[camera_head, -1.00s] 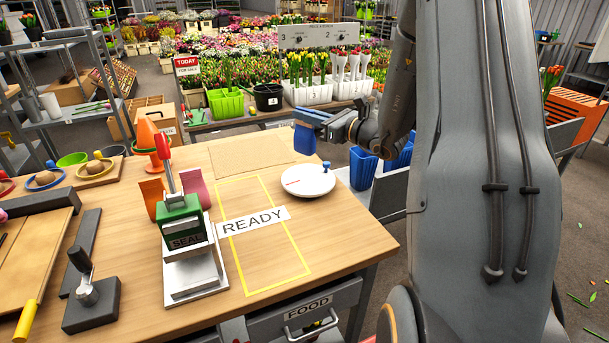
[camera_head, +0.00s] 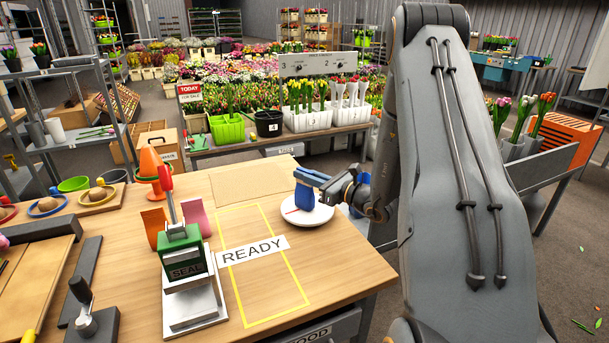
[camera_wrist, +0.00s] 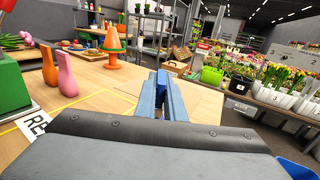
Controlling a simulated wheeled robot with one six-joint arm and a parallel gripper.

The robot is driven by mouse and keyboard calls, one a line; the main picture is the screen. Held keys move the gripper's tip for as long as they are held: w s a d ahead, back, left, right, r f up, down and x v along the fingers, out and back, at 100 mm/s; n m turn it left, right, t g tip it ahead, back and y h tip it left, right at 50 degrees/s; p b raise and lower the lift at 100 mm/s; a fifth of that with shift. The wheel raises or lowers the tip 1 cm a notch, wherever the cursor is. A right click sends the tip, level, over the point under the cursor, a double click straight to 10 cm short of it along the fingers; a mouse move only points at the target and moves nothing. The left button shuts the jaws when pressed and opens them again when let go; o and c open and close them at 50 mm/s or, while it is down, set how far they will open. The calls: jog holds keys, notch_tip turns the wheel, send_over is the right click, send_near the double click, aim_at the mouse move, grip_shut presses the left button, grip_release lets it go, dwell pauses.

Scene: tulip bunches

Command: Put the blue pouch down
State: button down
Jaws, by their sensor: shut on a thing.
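My gripper (camera_head: 306,177) is shut on the blue pouch (camera_head: 304,198), which hangs upright below the fingertips. In the head view the pouch overlaps the white round dial plate (camera_head: 318,217) at the table's right side; I cannot tell whether its bottom touches the plate. In the wrist view the blue pouch (camera_wrist: 162,77) shows as a narrow strip between the two fingers, mostly hidden by them. The yellow-outlined READY area (camera_head: 268,290) lies left of the plate and has no pouch in it.
The green-headed sealer (camera_head: 184,258) stands left of the READY area. An orange pouch (camera_head: 154,226) and a pink pouch (camera_head: 197,215) stand behind it. An orange cone (camera_head: 150,162) is at the back left. A bare tan mat (camera_head: 250,178) lies behind the READY area.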

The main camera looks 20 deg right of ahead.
jog(key=shift+f, duration=0.2)
jog(key=c, duration=1.8)
grip_release()
jog(key=shift+c, duration=0.2)
